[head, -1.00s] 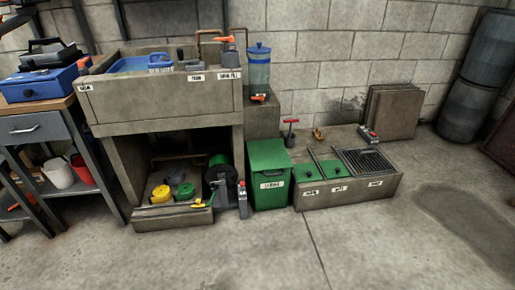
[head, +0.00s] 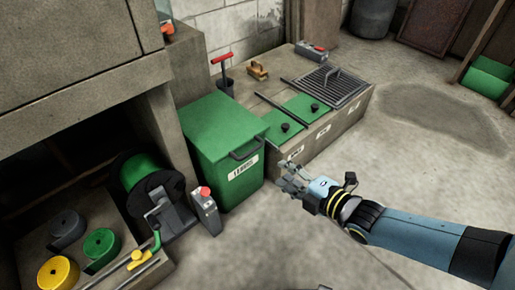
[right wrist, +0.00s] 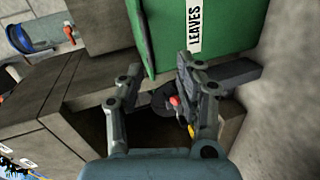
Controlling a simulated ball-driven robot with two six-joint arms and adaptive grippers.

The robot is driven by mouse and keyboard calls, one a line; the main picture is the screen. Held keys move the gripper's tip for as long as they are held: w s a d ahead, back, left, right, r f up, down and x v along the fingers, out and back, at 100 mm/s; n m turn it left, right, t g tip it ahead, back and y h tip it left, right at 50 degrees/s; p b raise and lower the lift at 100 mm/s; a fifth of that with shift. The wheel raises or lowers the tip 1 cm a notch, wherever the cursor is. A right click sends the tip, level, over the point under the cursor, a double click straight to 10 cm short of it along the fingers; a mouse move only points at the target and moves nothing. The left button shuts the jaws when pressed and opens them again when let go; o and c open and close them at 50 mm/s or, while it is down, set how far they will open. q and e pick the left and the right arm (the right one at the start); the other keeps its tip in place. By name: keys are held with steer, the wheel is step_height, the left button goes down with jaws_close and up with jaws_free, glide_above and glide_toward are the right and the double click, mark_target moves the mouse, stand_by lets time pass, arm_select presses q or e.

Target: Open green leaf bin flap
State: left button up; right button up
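The green leaf bin (head: 222,150) stands on the floor with its lid flap (head: 216,124) shut and a dark handle (head: 246,148) at the lid's front edge. Its front label is small in the head view; in the right wrist view the bin (right wrist: 232,32) carries a label reading LEAVES. My right gripper (head: 284,184) is in front and to the right of the bin, apart from the handle. In the right wrist view the right gripper (right wrist: 158,82) has its fingers spread with nothing between them. My left gripper is not in view.
A concrete block with green lids (head: 283,125) and a grate (head: 331,84) adjoins the bin's right. A grey box with a red knob (head: 206,212) stands at its left front, near a hose reel (head: 143,178). Floor in front is clear.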

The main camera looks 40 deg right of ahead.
mark_target(253, 150)
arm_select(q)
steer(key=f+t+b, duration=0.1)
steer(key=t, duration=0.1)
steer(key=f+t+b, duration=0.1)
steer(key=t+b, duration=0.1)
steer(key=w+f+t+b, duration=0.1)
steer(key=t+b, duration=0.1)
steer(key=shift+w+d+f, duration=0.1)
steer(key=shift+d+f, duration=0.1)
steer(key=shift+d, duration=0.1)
arm_select(e)
steer(key=shift+n+t, duration=0.4)
steer(key=shift+n, duration=0.2)
steer(key=x, duration=0.8)
steer(key=r+x, duration=0.1)
steer(key=x, duration=0.3)
steer(key=shift+w+a, duration=0.3)
steer(key=shift+a, duration=0.1)
jaws_close()
